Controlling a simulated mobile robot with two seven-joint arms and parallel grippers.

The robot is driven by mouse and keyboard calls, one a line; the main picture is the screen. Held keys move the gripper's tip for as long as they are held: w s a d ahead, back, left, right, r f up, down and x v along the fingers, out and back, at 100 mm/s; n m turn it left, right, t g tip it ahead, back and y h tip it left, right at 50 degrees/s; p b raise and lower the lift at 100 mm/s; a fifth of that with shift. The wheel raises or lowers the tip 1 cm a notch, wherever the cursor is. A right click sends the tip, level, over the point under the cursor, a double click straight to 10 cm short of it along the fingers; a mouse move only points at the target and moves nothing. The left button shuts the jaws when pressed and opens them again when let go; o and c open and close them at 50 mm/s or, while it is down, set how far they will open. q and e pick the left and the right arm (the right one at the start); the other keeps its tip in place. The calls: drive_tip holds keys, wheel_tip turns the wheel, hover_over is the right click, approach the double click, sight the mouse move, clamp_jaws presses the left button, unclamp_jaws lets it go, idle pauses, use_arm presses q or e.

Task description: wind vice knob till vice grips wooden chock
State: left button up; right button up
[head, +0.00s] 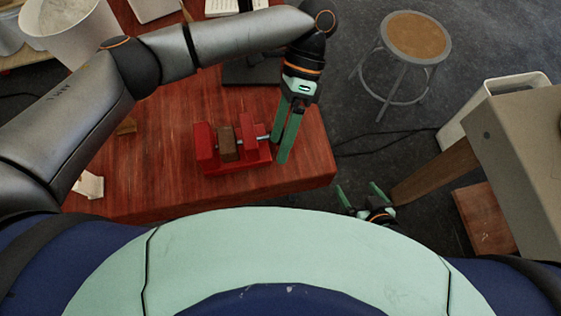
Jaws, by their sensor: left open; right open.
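The red vice (207,151) stands near the right front corner of the red wooden table. The brown wooden chock (228,146) sits between its jaws; I cannot tell whether both jaws touch it. A metal screw (263,138) sticks out of the vice's right side, and its knob end is hidden at my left gripper. My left gripper (280,147) points down with its green fingers at that screw end, open, one finger in front of the other. My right gripper (358,193) is open and empty, low beside the table's right edge, away from the vice.
The red table (140,190) ends just right of the vice. A small wooden piece (126,127) and a crumpled pale scrap (89,185) lie on its left part. A dark base (250,72) stands behind the vice. A round stool (416,38) is on the floor at right.

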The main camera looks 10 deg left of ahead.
use_arm(q)
drive_tip(key=s+r, duration=0.3)
drive_tip(key=s, duration=0.4)
drive_tip(key=shift+s+d+r, duration=0.15)
drive_tip(key=shift+d+r, duration=0.05)
drive_tip(key=shift+d, duration=0.1)
